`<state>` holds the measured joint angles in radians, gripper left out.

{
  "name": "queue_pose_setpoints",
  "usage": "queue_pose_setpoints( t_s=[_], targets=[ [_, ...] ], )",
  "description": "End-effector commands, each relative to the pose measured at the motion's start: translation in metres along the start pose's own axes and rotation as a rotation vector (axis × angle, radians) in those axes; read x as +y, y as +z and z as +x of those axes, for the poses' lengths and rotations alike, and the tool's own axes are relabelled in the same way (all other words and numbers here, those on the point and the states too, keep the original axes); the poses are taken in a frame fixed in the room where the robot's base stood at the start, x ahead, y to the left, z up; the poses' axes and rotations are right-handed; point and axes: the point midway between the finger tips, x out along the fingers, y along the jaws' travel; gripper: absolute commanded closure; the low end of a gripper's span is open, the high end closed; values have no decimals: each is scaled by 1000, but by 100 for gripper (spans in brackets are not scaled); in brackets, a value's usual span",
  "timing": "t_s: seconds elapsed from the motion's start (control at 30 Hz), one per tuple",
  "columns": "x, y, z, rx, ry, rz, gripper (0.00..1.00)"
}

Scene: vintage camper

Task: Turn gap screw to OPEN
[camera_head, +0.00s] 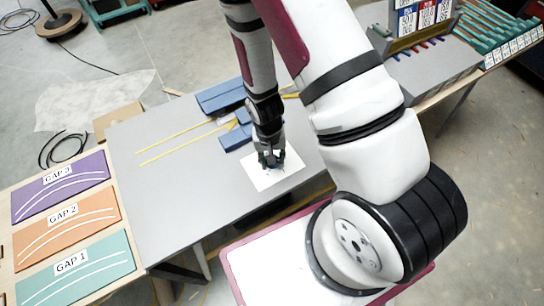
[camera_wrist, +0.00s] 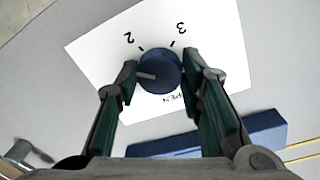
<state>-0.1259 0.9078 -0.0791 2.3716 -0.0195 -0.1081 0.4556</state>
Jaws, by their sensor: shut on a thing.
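The gap screw is a round blue knob (camera_wrist: 163,68) in the middle of a white card (camera_wrist: 95,50) in the wrist view. The card prints "2", "3" and part of "OPEN"; the rest of the labels are hidden by my fingers. A pale pointer mark on the knob points left, toward my left finger. My gripper (camera_wrist: 160,78) is shut on the knob, with one finger on either side. In the head view my gripper (camera_head: 271,160) points down over the white card (camera_head: 262,181), and it hides most of the knob.
The card lies on a grey table (camera_head: 180,200). Blue blocks (camera_head: 221,96) and yellow rods (camera_head: 180,146) lie behind and left of my gripper. Coloured panels marked GAP 1 (camera_head: 78,272), GAP 2 (camera_head: 66,226) and GAP 3 (camera_head: 60,186) are at the left. A grey rack stands back right.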

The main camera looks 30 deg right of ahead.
Motion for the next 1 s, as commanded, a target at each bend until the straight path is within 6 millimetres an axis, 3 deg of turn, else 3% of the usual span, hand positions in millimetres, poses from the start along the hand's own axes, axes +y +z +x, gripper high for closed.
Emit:
queue_pose_setpoints(
  t_s=[1.0],
  targets=[
    [2, 1, 0, 65, 0, -964, 93]
  ],
)
